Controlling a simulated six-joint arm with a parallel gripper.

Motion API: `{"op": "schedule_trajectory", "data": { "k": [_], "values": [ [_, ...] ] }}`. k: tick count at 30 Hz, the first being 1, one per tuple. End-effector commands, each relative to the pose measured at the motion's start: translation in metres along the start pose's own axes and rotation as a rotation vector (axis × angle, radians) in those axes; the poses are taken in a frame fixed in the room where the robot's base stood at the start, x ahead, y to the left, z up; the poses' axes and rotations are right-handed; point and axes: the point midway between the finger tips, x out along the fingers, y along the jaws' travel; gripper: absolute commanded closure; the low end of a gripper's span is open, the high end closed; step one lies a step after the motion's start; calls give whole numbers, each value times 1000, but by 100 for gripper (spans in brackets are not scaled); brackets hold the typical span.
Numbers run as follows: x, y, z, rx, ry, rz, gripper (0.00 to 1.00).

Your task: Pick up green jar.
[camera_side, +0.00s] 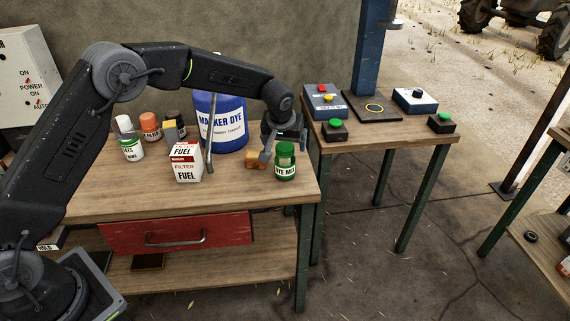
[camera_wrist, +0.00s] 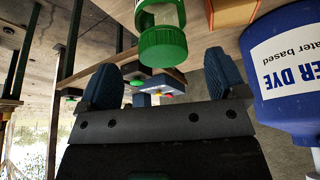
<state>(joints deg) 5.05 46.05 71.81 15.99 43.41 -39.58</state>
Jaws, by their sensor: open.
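A green jar (camera_side: 286,168) with a green lid and a white label stands upright near the right front corner of the wooden workbench. In the wrist view the green jar (camera_wrist: 163,45) shows its ribbed green lid and pale body, beyond the fingertips and roughly in line with the gap. My gripper (camera_side: 271,150) is just left of the jar in the side view, pointing down, and partly overlaps it. In the wrist view my gripper (camera_wrist: 168,78) has its two blue pads wide apart with nothing between them.
A blue marker dye drum (camera_side: 222,125) stands close behind my gripper. An orange-brown block (camera_side: 255,160) sits left of the jar. A fuel filter box (camera_side: 186,163) and several small bottles stand further left. A side table (camera_side: 375,135) with buttons is at the right.

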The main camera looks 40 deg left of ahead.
Motion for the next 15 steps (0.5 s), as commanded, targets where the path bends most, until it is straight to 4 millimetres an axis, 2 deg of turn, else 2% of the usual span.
{"op": "schedule_trajectory", "data": {
  "k": [7,15],
  "values": [
    [37,-3,1,1,-3,-1,10],
    [46,-3,1,1,-1,0,10]
  ]
}}
